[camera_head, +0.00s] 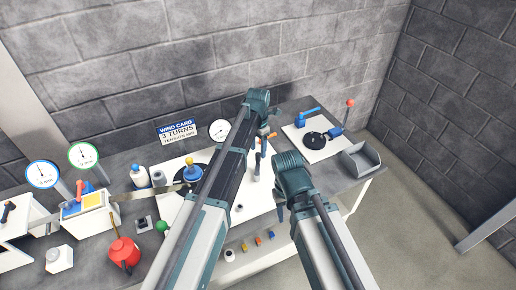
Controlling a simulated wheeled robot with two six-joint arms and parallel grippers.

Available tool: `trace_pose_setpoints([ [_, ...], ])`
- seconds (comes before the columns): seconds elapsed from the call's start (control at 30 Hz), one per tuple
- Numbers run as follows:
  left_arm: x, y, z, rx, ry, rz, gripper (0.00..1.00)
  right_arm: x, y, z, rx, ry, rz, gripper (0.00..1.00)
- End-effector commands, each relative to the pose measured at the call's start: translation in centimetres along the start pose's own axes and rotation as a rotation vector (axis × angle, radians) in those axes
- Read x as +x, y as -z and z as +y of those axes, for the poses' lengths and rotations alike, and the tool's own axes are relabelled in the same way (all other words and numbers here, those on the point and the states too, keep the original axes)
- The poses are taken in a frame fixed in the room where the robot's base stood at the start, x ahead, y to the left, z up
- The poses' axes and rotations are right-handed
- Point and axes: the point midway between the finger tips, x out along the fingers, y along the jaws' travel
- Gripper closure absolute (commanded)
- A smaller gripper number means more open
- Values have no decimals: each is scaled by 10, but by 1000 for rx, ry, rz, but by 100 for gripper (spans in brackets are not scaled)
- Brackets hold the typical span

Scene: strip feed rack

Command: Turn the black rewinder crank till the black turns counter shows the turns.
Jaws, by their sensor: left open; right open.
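My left gripper (268,133) is open above the middle of the bench, at the end of the arm reaching farthest back. My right gripper (281,207) is open, lower and nearer, over the front part of the white plate. A black disc (314,140) lies on a white board at the right, apart from both grippers. Another dark disc (203,166) with a blue hub and yellow knob (189,161) is partly hidden behind my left arm. I cannot tell which part is the crank or the turns counter. The wind card (177,131) reads 3 TURNS, TENSION MID.
A red-knobbed lever (350,104) and grey bin (361,159) stand at the right. A white-faced gauge (219,130) stands behind. Two dials (84,155), a red can (123,253) and a white bottle (140,176) are left. Small coloured blocks (258,240) lie in front.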

Motion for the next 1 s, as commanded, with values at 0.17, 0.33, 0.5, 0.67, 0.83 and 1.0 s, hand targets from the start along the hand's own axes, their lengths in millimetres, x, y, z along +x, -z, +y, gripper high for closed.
trace_pose_setpoints([
  [0.17, -37, 0, 0, 0, 0, 0, 42, -37, -2, 4, -1, 0, 0, 50],
  [0.33, -64, 0, 0, 0, 0, 0, 42, -63, -4, 6, -1, 0, 0, 50],
  [0.5, -88, 0, 0, 0, 0, 0, 42, -88, -5, 8, 5, 1, 0, 50],
  [0.67, -100, 0, 0, 0, 0, 0, 42, -100, -6, 9, 8, 2, 0, 50],
  [0.83, -101, 0, 0, -1, 0, 0, 42, -101, -6, 9, 10, 2, 0, 50],
  [1.0, -101, 0, 0, 0, 0, 0, 42, -100, -6, 9, 10, 2, 0, 50],
])
